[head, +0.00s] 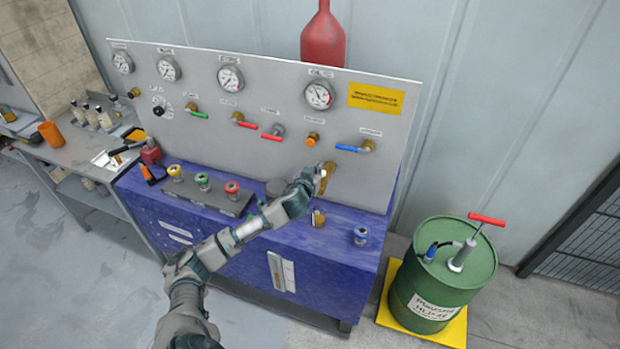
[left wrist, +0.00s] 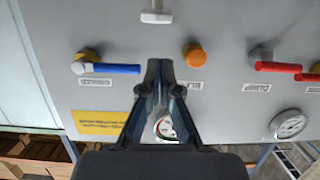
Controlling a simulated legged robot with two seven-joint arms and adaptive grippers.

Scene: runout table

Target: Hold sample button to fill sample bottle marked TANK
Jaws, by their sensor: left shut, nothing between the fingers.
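An orange button (head: 312,138) sits on the grey panel between a red-handled and a blue-handled valve. It also shows in the left wrist view (left wrist: 195,55), just right of my fingertips. My left gripper (left wrist: 161,72) is shut and empty, pointing at the panel. In the head view my left gripper (head: 318,176) is below the button, in front of a brass-coloured part (head: 329,180) that it partly hides. A small bottle-like item (head: 318,218) stands on the blue cabinet below the gripper. No TANK marking is readable. My right gripper is out of view.
Several small bottles (head: 92,116) stand on the left bench. Coloured knobs (head: 203,181) sit on the blue cabinet top. A blue-handled valve (head: 356,147) is right of the button. A green drum (head: 440,280) with a red-handled pump stands at the right.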

